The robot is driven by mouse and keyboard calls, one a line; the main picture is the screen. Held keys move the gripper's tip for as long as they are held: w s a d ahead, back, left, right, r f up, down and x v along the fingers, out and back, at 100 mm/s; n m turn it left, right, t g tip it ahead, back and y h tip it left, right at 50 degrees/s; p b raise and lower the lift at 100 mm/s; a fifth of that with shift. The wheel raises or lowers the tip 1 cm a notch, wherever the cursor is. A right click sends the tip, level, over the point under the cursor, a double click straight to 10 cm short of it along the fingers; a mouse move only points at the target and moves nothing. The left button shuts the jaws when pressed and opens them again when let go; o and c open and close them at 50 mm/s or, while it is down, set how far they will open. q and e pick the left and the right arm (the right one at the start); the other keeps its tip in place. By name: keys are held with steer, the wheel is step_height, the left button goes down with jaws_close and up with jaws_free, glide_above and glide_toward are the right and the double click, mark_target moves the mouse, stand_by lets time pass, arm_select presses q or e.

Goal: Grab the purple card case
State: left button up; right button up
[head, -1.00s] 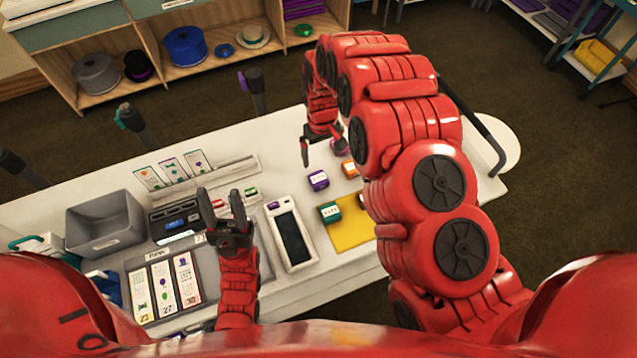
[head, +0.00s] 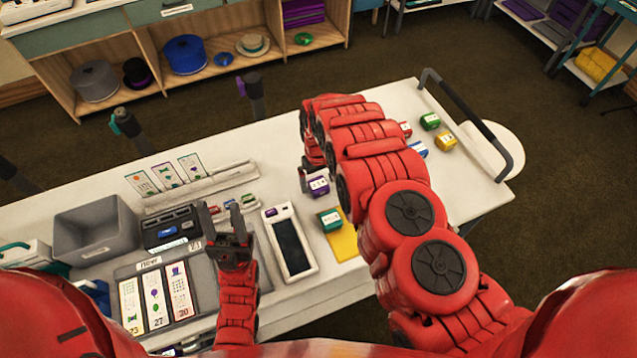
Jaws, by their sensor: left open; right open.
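The purple card case (head: 318,186) is a small box with a white label, standing on the white table right of the middle. My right gripper (head: 308,178) is open and low over the table at this case, with a dark finger just to its left. The arm and wrist hide part of the space behind and right of the case, so I cannot tell whether the fingers touch it. My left gripper (head: 227,222) is open and empty, above the table beside the grey tray area.
A green case (head: 329,219) stands by a yellow mat (head: 343,244), close in front of the purple one. A white device with a dark screen (head: 289,243) lies to the left. Several coloured cases (head: 430,121) stand at the right. A grey bin (head: 97,228) is at left.

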steer(key=shift+f, duration=0.85)
steer(key=c, duration=1.4)
steer(key=shift+r, duration=0.15)
steer(key=shift+c, duration=0.2)
